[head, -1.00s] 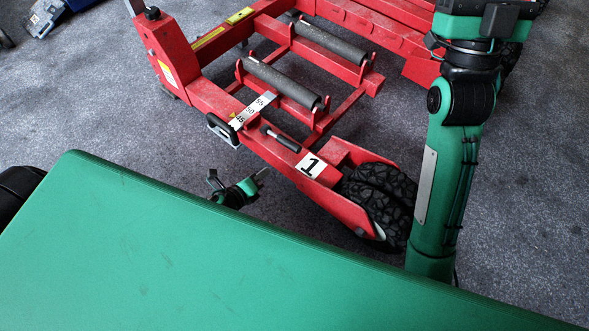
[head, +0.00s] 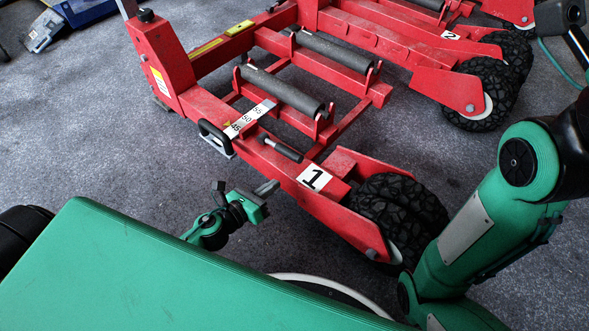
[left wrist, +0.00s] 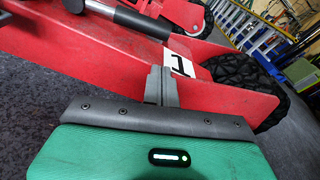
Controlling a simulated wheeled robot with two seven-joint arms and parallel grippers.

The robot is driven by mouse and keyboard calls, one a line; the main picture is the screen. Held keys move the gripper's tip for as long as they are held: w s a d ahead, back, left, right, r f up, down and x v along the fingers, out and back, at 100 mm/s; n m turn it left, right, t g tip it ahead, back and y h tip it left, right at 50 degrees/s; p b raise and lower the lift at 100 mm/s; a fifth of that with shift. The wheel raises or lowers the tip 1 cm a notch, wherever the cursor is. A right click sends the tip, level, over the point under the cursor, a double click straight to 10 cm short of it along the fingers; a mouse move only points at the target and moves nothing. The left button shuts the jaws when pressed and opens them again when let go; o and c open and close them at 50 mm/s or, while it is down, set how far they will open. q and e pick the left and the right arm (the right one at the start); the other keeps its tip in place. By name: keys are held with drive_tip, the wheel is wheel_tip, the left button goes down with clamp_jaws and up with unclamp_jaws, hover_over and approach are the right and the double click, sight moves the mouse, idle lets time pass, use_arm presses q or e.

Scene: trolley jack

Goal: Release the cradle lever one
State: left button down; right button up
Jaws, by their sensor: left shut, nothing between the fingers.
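The red trolley jack's cradle section (head: 318,205) is marked with a white "1" plate (head: 314,177). A short lever with a black grip (head: 280,149) lies along the red beam just behind that plate. In the left wrist view the lever (left wrist: 130,20) shows as a black grip with a silver end, at the upper left. My left gripper (head: 268,187) is shut and empty, in front of the beam and below the lever, apart from it. In the left wrist view its closed grey fingers (left wrist: 161,84) point at the beam beside the "1" plate.
A black loop handle (head: 216,138) and a number scale (head: 248,118) sit left of the lever. Two dark rollers (head: 285,90) lie behind. A black wheel (head: 398,208) stands right of the plate. A second section marked "2" (head: 451,35) is farther back.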

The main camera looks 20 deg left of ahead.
sight(296, 172)
use_arm(q)
drive_tip(key=shift+w, duration=0.1)
drive_tip(key=b+x, duration=0.2)
drive_tip(key=x, duration=0.5)
drive_tip(key=shift+w+d+f, duration=0.1)
drive_tip(key=shift+w, duration=0.25)
drive_tip(key=shift+w+d, duration=0.3)
drive_tip(key=shift+w, duration=0.3)
drive_tip(key=shift+w+d, duration=0.1)
drive_tip(key=shift+w, duration=0.25)
